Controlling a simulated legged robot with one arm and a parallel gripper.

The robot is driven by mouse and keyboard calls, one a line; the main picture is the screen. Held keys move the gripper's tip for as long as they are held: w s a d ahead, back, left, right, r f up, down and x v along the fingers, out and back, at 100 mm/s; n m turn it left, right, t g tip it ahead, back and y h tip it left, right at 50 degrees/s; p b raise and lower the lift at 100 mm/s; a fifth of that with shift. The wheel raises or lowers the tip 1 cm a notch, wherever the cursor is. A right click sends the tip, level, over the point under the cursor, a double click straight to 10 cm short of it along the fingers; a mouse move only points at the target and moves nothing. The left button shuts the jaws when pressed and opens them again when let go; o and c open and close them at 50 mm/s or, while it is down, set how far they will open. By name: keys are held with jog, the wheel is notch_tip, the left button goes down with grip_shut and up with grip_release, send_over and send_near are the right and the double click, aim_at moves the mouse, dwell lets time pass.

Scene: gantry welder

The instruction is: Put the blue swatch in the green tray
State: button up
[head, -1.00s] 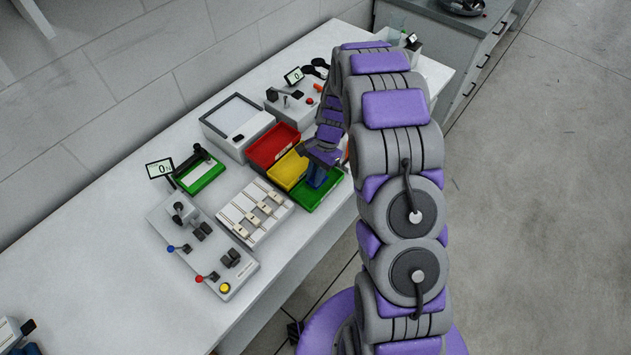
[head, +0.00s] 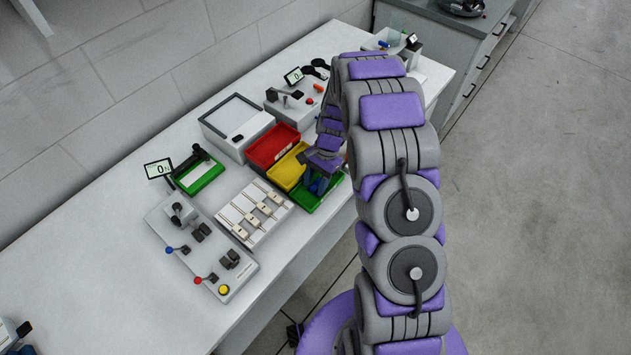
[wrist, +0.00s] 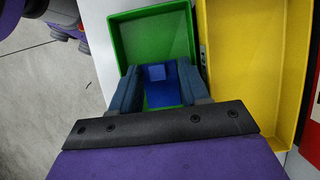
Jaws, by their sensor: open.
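The blue swatch (wrist: 162,92), with a small raised blue block on it, is inside the green tray (wrist: 124,36) in the wrist view, near the tray's near side. My gripper (wrist: 158,82) is open, with one dark finger on either side of the swatch and gaps between. In the head view my gripper (head: 319,180) is over the green tray (head: 308,199), and a bit of the blue swatch (head: 320,187) shows below it. Whether the swatch lies flat on the tray floor is partly hidden by the fingers.
A yellow tray (head: 287,173) sits directly beside the green one, and a red tray (head: 270,147) is beyond it. A white rack with several pale pieces (head: 254,213) stands to the left. A switch panel (head: 204,249) is further left.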

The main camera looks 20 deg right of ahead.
jog(key=p+v, duration=0.2)
jog(key=v, duration=1)
jog(key=s+a+r+n, duration=0.2)
jog(key=s+r, duration=0.5)
jog(key=r, duration=0.1)
jog(key=s+r+n+h, duration=0.1)
jog(key=s+r+n, duration=0.2)
jog(key=s, duration=0.7)
jog(key=s+a+r+n+h, duration=0.1)
jog(key=s+r+n, duration=0.2)
jog(key=s, duration=0.7)
jog(key=s+r+n+h, duration=0.1)
jog(key=s+r, duration=0.3)
jog(key=s, duration=0.6)
jog(key=shift+a+n+t+h, duration=0.3)
jog(key=shift+n+t, duration=0.1)
jog(key=shift+n, duration=0.5)
jog(key=shift+r, duration=0.1)
